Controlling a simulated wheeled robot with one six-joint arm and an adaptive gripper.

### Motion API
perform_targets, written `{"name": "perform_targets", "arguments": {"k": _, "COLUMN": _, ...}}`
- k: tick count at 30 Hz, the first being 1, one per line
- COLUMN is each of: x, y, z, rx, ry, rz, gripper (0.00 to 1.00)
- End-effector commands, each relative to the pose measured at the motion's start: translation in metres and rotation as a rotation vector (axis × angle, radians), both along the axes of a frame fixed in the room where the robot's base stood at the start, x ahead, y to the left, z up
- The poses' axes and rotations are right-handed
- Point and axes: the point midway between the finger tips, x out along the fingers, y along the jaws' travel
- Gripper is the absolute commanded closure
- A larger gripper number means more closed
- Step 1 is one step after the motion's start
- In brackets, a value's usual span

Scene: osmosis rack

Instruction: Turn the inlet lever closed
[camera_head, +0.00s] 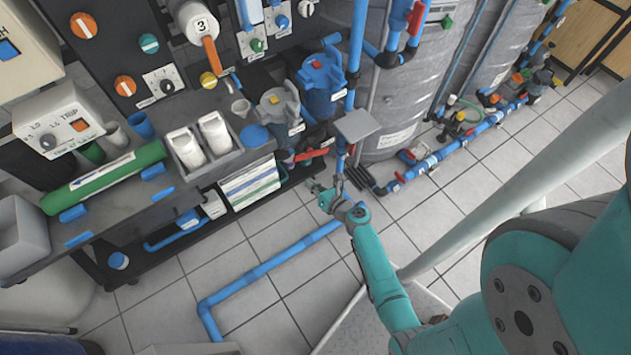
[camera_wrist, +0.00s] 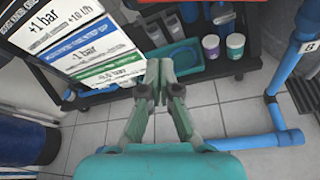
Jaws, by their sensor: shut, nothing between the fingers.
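A red lever (camera_head: 311,154) sits low on the rack beside the blue pipework, just below the blue filter housing (camera_head: 322,82). I cannot tell for sure that it is the inlet lever; no label is readable. My gripper (camera_head: 322,190) is below and slightly right of this lever in the head view, apart from it as far as I can see. In the wrist view my gripper (camera_wrist: 159,72) has its fingertips together with nothing between them. The red lever does not show in the wrist view.
The pressure label board (camera_wrist: 75,40) is left of my fingers, with a green tray (camera_wrist: 180,56) and jars (camera_wrist: 235,46) on a low shelf behind them. A blue floor pipe (camera_head: 255,272) crosses the tiles. Grey tanks (camera_head: 405,85) stand behind.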

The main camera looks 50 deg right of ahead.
Motion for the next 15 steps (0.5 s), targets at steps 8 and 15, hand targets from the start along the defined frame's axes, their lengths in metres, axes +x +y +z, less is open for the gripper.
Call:
{"name": "perform_targets", "arguments": {"k": 8, "x": 0.044, "y": -0.007, "z": -0.014, "rx": -0.003, "ry": 0.001, "rz": 0.001, "gripper": 1.00}}
{"name": "perform_targets", "arguments": {"k": 15, "x": 0.071, "y": -0.011, "z": -0.022, "rx": -0.003, "ry": 0.001, "rz": 0.000, "gripper": 1.00}}
